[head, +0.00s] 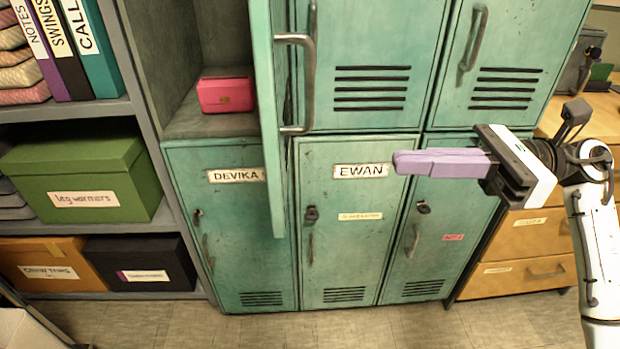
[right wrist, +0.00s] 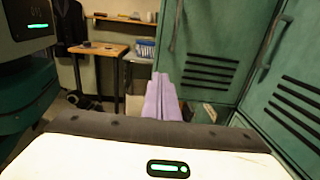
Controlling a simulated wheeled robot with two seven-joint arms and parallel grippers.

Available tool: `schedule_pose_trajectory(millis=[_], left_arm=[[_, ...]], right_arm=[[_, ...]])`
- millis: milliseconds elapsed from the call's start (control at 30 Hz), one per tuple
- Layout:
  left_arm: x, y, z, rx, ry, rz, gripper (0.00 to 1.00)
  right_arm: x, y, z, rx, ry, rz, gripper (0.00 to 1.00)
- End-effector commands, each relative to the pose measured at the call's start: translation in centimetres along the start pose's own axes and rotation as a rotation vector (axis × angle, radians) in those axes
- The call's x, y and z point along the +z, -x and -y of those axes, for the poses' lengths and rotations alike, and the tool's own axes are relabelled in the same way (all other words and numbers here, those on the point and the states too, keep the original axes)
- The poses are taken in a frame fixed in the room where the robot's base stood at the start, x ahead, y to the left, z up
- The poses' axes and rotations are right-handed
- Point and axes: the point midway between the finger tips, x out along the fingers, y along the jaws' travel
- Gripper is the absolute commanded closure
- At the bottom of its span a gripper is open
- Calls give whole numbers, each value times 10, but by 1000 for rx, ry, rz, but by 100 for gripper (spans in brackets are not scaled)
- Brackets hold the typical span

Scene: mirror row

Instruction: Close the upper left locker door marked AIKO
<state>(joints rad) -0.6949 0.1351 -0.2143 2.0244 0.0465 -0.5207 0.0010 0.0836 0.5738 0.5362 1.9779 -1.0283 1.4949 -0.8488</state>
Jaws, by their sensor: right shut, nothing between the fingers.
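The upper left locker door (head: 267,120) stands open, swung out toward me and seen nearly edge-on. Its metal handle (head: 309,85) sticks out on its right side. The name AIKO cannot be read from here. Behind the door the upper left compartment (head: 215,124) is open, with a small red box (head: 226,92) inside. My right gripper (head: 399,162) is shut and empty, its lilac fingers pointing left in front of the lower lockers, to the right of the open door and apart from it. The fingers also show in the right wrist view (right wrist: 163,92). My left gripper is not in view.
The other locker doors are shut, including DEVIKA (head: 228,230) and EWAN (head: 345,230) below. A shelf with binders and a green box (head: 85,170) stands left. Wooden drawers (head: 525,235) stand right. A wooden table (right wrist: 98,49) shows in the right wrist view.

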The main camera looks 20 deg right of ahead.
Motion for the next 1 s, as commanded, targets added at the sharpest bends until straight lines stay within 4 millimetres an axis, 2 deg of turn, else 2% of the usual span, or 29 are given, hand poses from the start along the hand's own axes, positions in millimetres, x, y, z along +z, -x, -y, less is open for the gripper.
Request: schedule_pose_trajectory(millis=[167, 500, 700, 833, 1000], left_arm=[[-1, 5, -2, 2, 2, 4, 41], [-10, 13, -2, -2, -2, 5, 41], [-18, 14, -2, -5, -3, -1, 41], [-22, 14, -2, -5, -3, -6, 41], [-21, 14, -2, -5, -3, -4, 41]], right_arm=[[0, -17, -2, 6, 18, -17, 100], [1, -89, -2, 6, 14, -10, 100], [0, -122, -2, 5, 12, -10, 100], [-2, -133, -2, 5, 11, -12, 100], [-3, -138, -2, 4, 11, -13, 100]])
